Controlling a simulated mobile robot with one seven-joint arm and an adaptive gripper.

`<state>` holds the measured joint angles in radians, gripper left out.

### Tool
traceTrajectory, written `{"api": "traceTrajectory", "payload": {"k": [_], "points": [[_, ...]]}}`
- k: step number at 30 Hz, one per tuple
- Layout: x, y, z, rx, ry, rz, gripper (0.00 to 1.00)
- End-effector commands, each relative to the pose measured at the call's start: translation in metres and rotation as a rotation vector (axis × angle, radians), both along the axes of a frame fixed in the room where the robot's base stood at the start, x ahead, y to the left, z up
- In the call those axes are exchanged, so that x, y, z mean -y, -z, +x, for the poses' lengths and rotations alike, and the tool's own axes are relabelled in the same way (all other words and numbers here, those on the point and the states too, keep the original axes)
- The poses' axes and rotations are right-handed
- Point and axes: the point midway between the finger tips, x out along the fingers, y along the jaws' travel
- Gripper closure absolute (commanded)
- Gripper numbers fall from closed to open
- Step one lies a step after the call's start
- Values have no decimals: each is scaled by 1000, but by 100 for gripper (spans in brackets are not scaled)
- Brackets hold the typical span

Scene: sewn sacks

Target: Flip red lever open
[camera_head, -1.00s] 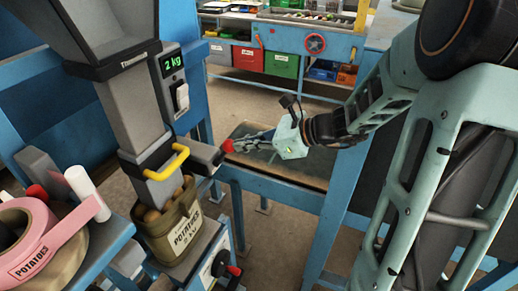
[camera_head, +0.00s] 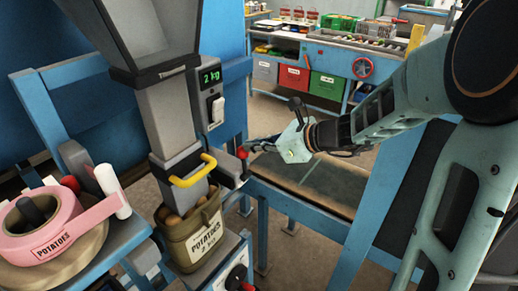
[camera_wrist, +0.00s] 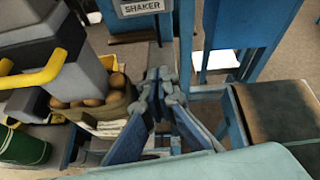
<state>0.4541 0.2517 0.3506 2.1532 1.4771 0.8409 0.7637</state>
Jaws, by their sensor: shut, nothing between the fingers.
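The red lever's round knob (camera_head: 242,152) shows at the right end of a grey bar beside the weighing chute (camera_head: 178,125). My gripper (camera_head: 250,146) comes in from the right, its fingers pointing left. Its fingertips are at the knob in the head view; I cannot tell whether they touch it. In the wrist view the fingers (camera_wrist: 160,77) are together with nothing between them, and I cannot make out the red knob there.
A yellow handle (camera_head: 192,172) sits on the chute's lower end, above an open potato sack (camera_head: 195,240). Another red knob (camera_head: 247,287) is lower down. A pink tape roll (camera_head: 40,225) is at left. A blue-framed table (camera_head: 320,185) stands under my gripper.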

Motion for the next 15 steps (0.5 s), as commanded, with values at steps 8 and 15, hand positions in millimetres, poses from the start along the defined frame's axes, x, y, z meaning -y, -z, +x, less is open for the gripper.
{"api": "traceTrajectory", "payload": {"k": [8, 15], "points": [[-8, -3, 5, 4, -4, 4, 100], [-8, -2, 5, 3, -3, 3, 100]]}}
